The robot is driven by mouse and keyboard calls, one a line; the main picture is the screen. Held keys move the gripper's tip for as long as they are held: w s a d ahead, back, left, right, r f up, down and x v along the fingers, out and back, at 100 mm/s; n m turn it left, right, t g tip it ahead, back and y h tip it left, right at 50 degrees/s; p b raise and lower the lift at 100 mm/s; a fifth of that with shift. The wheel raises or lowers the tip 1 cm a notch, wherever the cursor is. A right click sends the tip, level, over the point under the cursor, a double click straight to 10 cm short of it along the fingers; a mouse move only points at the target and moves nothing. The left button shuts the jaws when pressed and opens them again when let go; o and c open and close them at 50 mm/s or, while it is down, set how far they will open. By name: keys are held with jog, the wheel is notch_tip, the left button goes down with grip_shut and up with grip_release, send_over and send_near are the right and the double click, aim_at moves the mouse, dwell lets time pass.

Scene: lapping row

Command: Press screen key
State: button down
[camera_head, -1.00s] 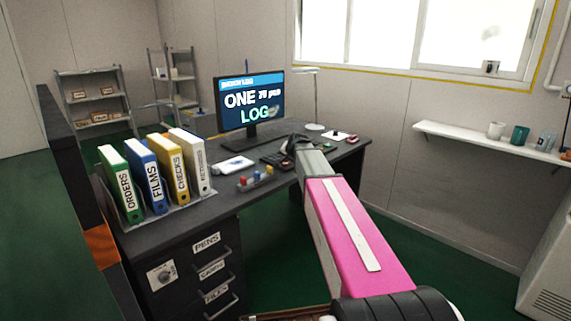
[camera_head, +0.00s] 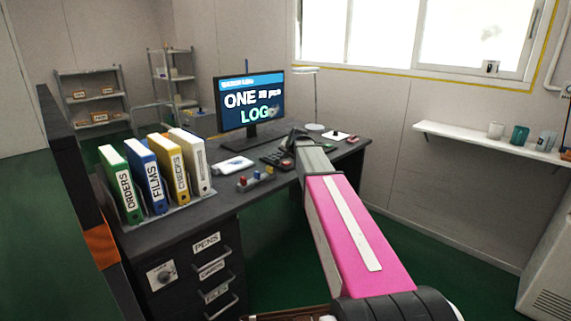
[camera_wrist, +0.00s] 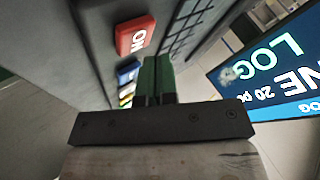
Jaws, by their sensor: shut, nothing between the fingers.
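The monitor (camera_head: 250,84) stands on the dark desk, its blue screen lit with "ONE" and "LOG"; part of it also shows in the wrist view (camera_wrist: 290,95). A strip of coloured keys (camera_head: 256,178) lies near the desk's front edge. In the wrist view a red key (camera_wrist: 135,36) with partly readable "ON" lettering sits beside a blue key (camera_wrist: 128,74); other keys are partly hidden. My gripper (camera_wrist: 157,66) is shut and empty, its green fingers over the desk, apart from the red key. In the head view the fingers are hard to make out behind my arm.
A dark keyboard (camera_head: 278,157) lies before the monitor. A white pad (camera_head: 235,164) lies left of it. Several binders (camera_head: 157,172) stand at the desk's left. A lamp (camera_head: 316,100) stands behind. A wall shelf (camera_head: 470,142) with cups is at right.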

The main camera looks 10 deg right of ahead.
aim_at(287, 162)
jog(key=shift+r, duration=2.6)
